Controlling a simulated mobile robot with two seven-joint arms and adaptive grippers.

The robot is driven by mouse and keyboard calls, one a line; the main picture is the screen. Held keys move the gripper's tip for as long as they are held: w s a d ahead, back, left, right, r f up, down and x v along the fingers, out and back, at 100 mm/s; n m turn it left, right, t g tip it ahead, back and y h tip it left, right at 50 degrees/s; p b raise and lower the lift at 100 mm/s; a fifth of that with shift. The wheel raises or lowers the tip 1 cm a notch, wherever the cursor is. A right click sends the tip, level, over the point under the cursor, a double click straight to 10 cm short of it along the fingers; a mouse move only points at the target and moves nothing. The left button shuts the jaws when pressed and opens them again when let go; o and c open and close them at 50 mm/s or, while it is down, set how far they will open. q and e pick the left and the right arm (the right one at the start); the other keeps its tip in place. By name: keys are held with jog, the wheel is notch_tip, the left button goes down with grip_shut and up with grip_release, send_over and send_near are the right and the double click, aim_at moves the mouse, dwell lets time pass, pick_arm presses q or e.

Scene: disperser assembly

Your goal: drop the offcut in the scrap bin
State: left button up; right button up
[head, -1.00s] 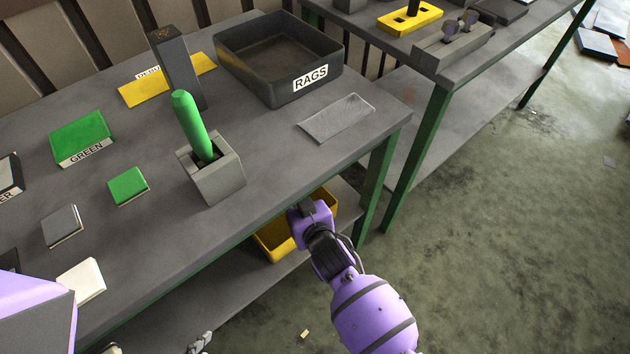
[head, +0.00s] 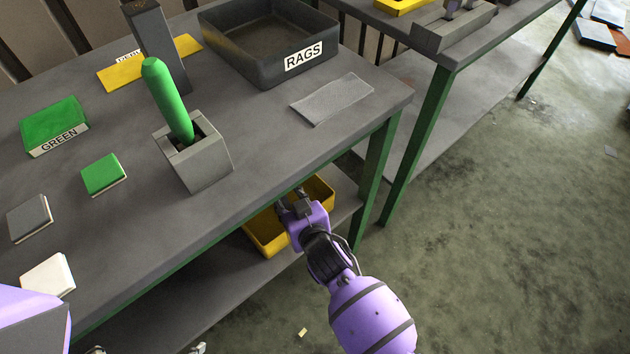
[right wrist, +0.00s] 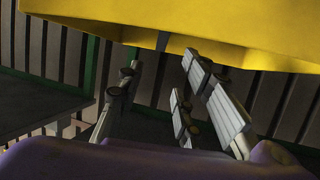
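A yellow bin (head: 266,234) sits on the shelf under the workbench; I read no label on it. Its yellow wall also fills the top of the right wrist view (right wrist: 230,25). My right gripper (head: 290,200) is at the bin in the head view, partly over its opening. In the right wrist view its two fingers (right wrist: 160,70) are spread, with nothing seen between them. No piece is clearly recognisable as the offcut; a small pale scrap (head: 302,332) lies on the floor.
The workbench (head: 240,150) holds a grey holder (head: 205,165) with a green rod, a RAGS tray (head: 285,75), a grey cloth (head: 331,98), a green block (head: 104,174) and other plates. A second table (head: 470,55) stands behind at right. The floor at right is open.

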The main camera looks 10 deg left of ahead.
pick_arm(q)
jog(key=shift+s+a+f, duration=0.1)
jog(key=shift+s, duration=0.3)
pick_arm(e)
jog(key=v, duration=1.2)
